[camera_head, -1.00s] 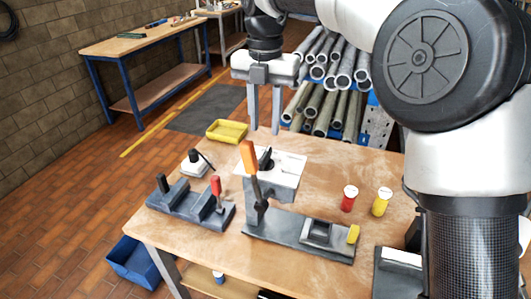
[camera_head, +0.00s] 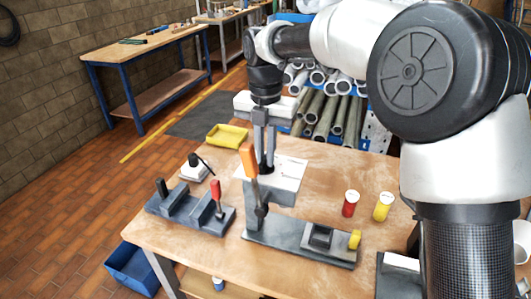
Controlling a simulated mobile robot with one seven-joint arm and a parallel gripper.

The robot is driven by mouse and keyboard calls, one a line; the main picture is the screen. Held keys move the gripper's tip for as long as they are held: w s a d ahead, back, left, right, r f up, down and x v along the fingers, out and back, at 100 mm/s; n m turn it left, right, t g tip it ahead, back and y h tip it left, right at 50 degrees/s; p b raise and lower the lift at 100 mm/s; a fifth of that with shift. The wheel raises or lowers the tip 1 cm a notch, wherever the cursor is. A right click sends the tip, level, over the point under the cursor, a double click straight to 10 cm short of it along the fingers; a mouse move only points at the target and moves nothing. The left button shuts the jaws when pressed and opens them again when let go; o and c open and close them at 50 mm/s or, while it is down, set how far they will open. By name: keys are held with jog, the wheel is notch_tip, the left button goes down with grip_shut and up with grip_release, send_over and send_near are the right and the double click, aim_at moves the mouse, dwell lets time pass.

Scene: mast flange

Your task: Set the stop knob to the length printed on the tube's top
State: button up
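My gripper (camera_head: 265,168) points down over the white plate (camera_head: 285,172) on the grey block, behind the orange-handled lever. Its two fingers are close together around the upright black knob (camera_head: 267,172), which they partly hide; they look shut on it. I take this as the stop knob. A red tube (camera_head: 349,207) and a yellow tube (camera_head: 383,210) stand upright on the right of the table, both with white tops. Any print on the tops is too small to read. Marks on the plate are also unreadable.
The orange-handled lever (camera_head: 249,162) rises close in front of my gripper from a grey base (camera_head: 283,244). A grey fixture with a red-handled lever (camera_head: 216,190) stands left. A yellow tray (camera_head: 227,135) lies at the back. The table between plate and tubes is clear.

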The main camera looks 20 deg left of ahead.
jog(key=shift+r+m+p, duration=0.1)
jog(key=shift+m+p, duration=0.2)
grip_shut()
jog(key=shift+m+p, duration=0.4)
jog(key=shift+m, duration=0.1)
jog(key=shift+m+p, duration=0.85)
jog(key=shift+m, duration=0.35)
jog(key=m+p, duration=0.2)
jog(key=m, duration=0.4)
jog(key=shift+p, duration=0.3)
jog(key=m, duration=0.4)
jog(key=shift+p, duration=0.4)
jog(key=shift+m, duration=2)
jog(key=o, duration=0.7)
grip_release()
